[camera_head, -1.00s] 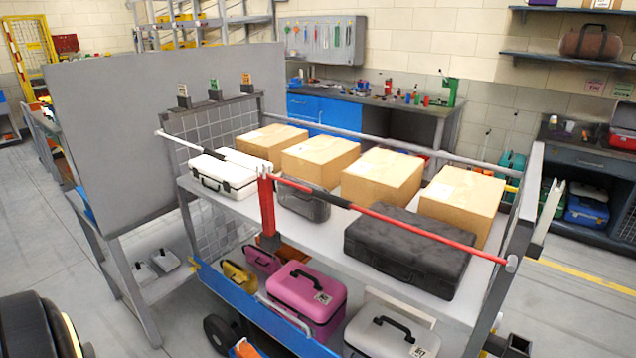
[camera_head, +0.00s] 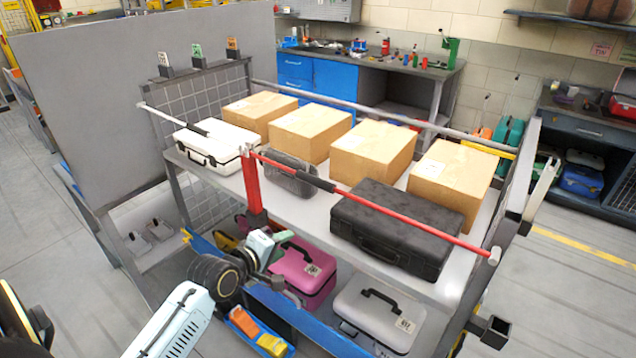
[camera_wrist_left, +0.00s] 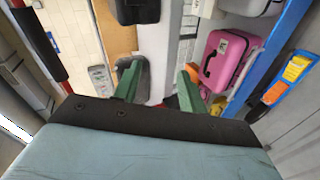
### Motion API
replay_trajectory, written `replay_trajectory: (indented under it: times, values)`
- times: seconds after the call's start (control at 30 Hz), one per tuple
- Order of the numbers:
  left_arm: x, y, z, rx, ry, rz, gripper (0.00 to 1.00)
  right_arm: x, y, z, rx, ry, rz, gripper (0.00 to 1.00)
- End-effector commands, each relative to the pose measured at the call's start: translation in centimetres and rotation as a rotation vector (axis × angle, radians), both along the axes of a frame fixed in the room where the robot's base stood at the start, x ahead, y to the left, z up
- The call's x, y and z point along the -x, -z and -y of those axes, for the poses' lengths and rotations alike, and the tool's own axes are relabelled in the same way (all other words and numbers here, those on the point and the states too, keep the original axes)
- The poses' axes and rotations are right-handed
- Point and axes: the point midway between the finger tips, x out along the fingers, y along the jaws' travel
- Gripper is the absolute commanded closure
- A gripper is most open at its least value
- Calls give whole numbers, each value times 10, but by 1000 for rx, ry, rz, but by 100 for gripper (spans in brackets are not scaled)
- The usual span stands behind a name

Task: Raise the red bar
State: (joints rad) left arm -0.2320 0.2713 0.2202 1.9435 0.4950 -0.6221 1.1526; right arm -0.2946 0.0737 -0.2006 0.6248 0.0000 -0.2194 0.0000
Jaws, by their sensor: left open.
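The red bar (camera_head: 405,213) slopes across the front of the cart's upper shelf in the head view, from a red post (camera_head: 252,187) down to the right end. It has a black section near the post. My left gripper (camera_head: 282,268) is open and empty, low in front of the cart, right of the post's lower part and below the bar. In the left wrist view, its green fingers (camera_wrist_left: 158,88) stand apart with nothing between the tips. A black and red bar (camera_wrist_left: 40,45) shows at the upper left there, apart from the fingers. My right gripper is not in view.
A pink case (camera_head: 312,275) and a grey case (camera_head: 375,318) sit below, behind a blue rail (camera_head: 318,325). A grey panel (camera_head: 130,95) stands at left.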

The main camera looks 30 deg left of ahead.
Motion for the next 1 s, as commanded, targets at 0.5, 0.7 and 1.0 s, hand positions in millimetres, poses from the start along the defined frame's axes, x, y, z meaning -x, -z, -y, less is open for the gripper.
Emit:
replay_trajectory:
  times: [0.5, 0.7, 1.0]
  values:
    - [-12, -145, 13, 232, -5, 220, 59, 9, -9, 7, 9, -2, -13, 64]
    - [-51, -137, 16, 230, -5, 220, 59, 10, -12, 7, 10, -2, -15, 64]
    - [-104, -125, 20, 229, -6, 218, 59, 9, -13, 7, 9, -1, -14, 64]
